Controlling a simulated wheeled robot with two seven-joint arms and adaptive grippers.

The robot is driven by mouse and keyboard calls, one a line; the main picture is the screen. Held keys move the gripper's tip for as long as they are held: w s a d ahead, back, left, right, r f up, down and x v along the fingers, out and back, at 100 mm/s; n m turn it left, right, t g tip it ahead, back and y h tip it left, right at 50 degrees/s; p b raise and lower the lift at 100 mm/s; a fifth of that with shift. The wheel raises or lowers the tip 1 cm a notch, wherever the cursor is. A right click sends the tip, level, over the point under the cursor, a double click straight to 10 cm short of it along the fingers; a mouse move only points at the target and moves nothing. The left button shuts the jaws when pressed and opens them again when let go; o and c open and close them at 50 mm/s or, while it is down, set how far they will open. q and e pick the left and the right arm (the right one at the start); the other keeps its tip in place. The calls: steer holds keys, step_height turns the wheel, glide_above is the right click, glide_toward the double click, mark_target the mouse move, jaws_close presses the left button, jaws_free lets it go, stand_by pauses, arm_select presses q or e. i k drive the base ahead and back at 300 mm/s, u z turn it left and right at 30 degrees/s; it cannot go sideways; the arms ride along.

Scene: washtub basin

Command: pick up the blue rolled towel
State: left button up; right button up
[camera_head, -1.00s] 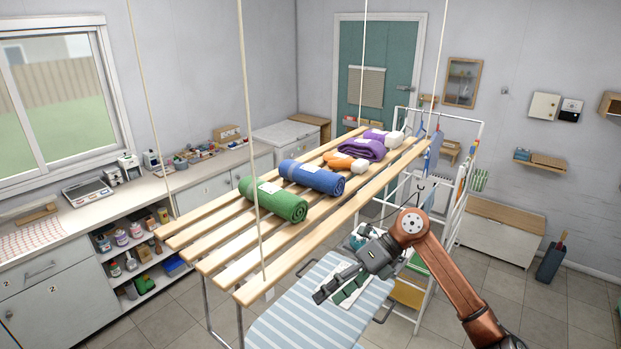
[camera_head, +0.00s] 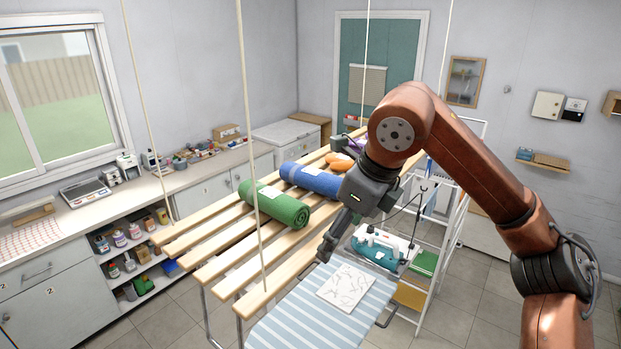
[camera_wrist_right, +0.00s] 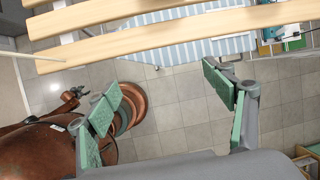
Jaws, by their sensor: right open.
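The blue rolled towel (camera_head: 313,178) lies on the hanging slatted wooden rack (camera_head: 200,243), between the green rolled towel (camera_head: 276,205) and an orange item (camera_head: 340,161). Its right end is close to my right gripper's body in the head view and may be partly covered. My right gripper (camera_head: 326,252) is open and empty, pointing down by the rack's near right edge. In the right wrist view its two green-padded fingers (camera_wrist_right: 165,78) are spread wide over floor, with rack slats at the top and no towel visible. My left gripper is not in view.
Ropes (camera_head: 249,130) hang down to the rack. Below is a striped ironing board (camera_head: 305,320) with a pale patterned sheet (camera_head: 345,286) and a teal iron (camera_head: 377,250). A white drying frame (camera_head: 437,250) stands right of it. My raised right arm hides the rack's far end.

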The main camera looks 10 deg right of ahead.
mark_target(320, 181)
steer(key=i, duration=0.9)
